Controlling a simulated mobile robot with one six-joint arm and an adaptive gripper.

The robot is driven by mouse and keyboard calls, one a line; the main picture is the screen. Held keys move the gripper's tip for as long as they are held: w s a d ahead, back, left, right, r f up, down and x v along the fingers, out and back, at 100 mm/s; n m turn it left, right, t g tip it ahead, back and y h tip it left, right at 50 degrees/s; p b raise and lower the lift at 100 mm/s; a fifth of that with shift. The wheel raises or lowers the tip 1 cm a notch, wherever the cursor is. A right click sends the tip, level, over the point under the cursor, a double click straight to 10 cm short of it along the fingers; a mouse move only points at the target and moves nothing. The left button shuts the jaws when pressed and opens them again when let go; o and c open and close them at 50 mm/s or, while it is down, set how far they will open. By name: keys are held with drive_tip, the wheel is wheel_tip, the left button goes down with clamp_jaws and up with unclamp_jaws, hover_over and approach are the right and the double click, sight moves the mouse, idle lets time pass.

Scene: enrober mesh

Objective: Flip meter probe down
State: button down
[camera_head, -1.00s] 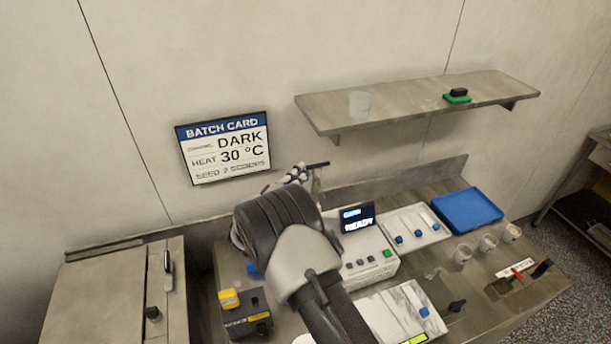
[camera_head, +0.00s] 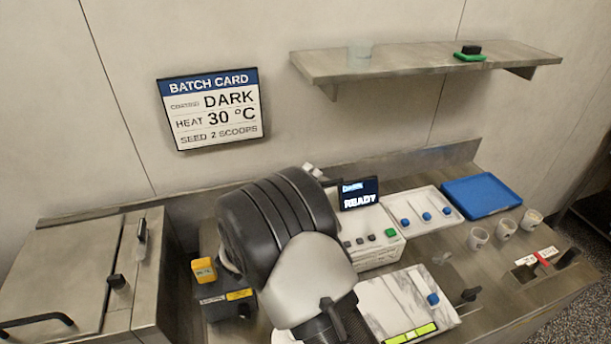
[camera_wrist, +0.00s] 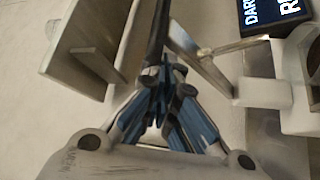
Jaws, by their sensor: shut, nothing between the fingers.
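The display also shows at the top right of the wrist view (camera_wrist: 270,15). My gripper (camera_wrist: 166,80) is shut and empty in the wrist view, its blue-sided fingers together. A dark bar (camera_wrist: 157,32) runs upward from just beyond the fingertips; I cannot tell whether they touch. A thin metal arm (camera_wrist: 203,62), possibly the probe, slants beside it, right of the fingers. In the head view my arm hides most of the gripper and the probe area.
A wall shelf (camera_head: 400,62) holds a clear cup (camera_head: 359,55) and a green-and-black block (camera_head: 468,54). Right of the meter are a white tray (camera_head: 447,213), a blue tray (camera_head: 482,196) and small cups (camera_head: 478,238). A marble board (camera_head: 392,308) lies in front.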

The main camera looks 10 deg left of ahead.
drive_tip(key=shift+s+d+f+b, duration=0.15)
drive_tip(key=shift+s+f+b, duration=0.2)
drive_tip(key=shift+f+b, duration=0.4)
drive_tip(key=shift+s+d+f+b, duration=0.15)
drive_tip(key=shift+s+f+b, duration=0.25)
drive_tip(key=shift+f+b, duration=0.35)
drive_tip(key=shift+s+d+f+b, duration=0.15)
drive_tip(key=shift+s+f+b, duration=0.2)
drive_tip(key=shift+f+b, duration=0.4)
drive_tip(key=shift+r, duration=0.1)
drive_tip(key=shift+s, duration=0.1)
drive_tip(key=v, duration=1.2)
